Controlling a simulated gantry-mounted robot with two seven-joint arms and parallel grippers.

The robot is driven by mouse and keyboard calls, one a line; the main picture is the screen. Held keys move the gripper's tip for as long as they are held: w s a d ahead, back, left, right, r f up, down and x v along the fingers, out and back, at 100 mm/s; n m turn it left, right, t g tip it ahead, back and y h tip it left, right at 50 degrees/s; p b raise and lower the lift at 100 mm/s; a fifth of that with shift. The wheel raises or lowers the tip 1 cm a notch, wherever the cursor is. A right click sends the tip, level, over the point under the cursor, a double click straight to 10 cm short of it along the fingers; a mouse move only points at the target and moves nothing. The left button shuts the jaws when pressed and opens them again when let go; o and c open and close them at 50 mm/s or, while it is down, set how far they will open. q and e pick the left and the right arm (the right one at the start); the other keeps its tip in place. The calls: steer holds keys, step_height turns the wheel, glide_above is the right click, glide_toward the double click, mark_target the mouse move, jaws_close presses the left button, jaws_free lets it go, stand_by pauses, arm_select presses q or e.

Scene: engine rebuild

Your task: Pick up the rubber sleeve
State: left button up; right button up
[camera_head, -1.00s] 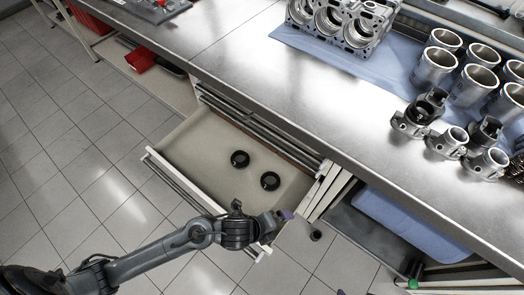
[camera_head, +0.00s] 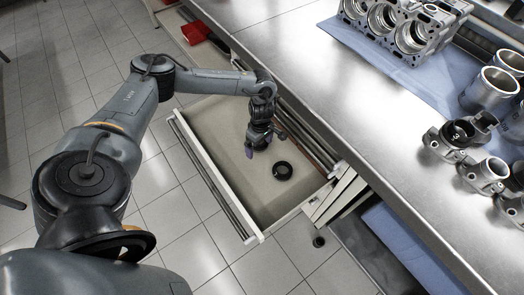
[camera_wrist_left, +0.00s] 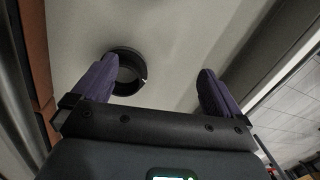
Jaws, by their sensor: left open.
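A black ring-shaped rubber sleeve (camera_head: 277,174) lies flat on the floor of the open drawer (camera_head: 222,118). Two such rings lay there earlier; the other is not visible in the head view, where my arm and gripper cover part of the drawer. My left gripper (camera_head: 265,143) is over the drawer, just left of and beyond the visible ring. In the left wrist view its purple fingers (camera_wrist_left: 157,75) are spread with nothing between them. A black ring (camera_wrist_left: 137,60) shows there beside the left finger, which partly hides it; I cannot tell which ring it is.
The drawer's front wall (camera_head: 215,180) and the steel worktop (camera_head: 330,120) border the space around my gripper. An engine block (camera_head: 400,30) and metal cylinders (camera_head: 490,88) stand on a blue cloth on the worktop. A red object (camera_head: 196,32) is further back on the left.

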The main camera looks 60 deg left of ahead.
arm_select(q)
steer(key=shift+n+t+y, duration=0.3)
steer(key=shift+n+t, duration=0.1)
steer(key=shift+t, duration=0.1)
steer(key=w+a+b, duration=0.1)
steer(key=w+a+f+b, duration=0.1)
steer(key=a, duration=0.1)
steer(key=w+a+f+b, duration=0.1)
steer(key=a+b, duration=0.1)
steer(key=shift+w, duration=0.2)
step_height(320, 180, down, 4)
steer(key=shift+s+a+f+b, duration=0.15)
steer(key=shift+b, duration=0.9)
steer(key=shift+f, duration=0.4)
arm_select(e)
step_height(320, 180, down, 8)
steer(key=shift+d+r, duration=0.15)
steer(key=shift+w, duration=0.1)
arm_select(q)
steer(key=c, duration=0.9)
